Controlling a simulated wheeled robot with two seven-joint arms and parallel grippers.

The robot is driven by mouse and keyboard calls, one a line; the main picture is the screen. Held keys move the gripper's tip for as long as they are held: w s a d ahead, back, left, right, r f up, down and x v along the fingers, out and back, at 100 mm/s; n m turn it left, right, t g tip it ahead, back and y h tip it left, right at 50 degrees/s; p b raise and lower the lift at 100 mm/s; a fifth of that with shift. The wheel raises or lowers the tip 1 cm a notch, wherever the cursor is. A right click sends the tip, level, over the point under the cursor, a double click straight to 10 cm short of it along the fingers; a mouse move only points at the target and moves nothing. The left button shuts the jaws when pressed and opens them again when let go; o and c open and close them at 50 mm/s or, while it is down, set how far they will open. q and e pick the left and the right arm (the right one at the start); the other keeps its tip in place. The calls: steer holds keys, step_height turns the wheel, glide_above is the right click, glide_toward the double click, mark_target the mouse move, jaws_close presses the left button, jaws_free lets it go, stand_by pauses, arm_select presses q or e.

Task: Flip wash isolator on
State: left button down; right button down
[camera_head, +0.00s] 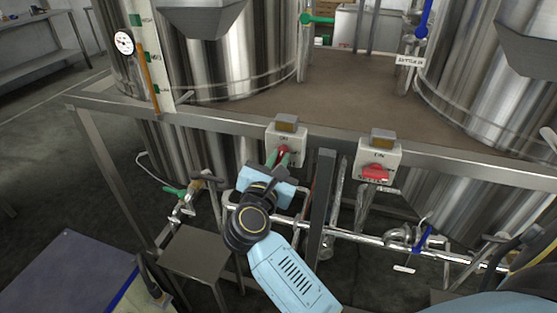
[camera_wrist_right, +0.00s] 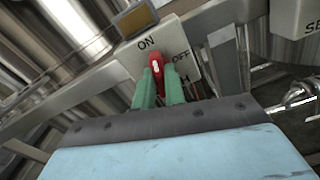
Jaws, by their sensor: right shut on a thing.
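The wash isolator is a pale switch box (camera_head: 296,141) on the platform's front edge, left of a second box. The handle's white mark looks roughly upright, near ON. My right gripper (camera_head: 282,155) has its green fingers shut on the red handle; they also show in the wrist view (camera_wrist_right: 159,80). The fingers hide part of the handle and the lower label. My left gripper is not in view.
A second switch box (camera_head: 378,158) with a red handle is to the right. Steel tanks (camera_head: 200,50) stand on the platform (camera_head: 340,85). Pipes with a blue-handled valve (camera_head: 422,239) run below. A grey post (camera_head: 320,205) stands right of my right arm.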

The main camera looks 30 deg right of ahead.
steer(key=shift+r+n+p, duration=0.1)
steer(key=shift+n+p, duration=0.8)
steer(key=shift+n, duration=0.6)
steer(key=c, duration=1.6)
jaws_free()
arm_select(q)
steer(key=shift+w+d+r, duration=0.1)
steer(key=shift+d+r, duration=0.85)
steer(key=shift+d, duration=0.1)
arm_select(e)
steer(key=shift+o, duration=0.7)
steer(key=shift+a, duration=0.1)
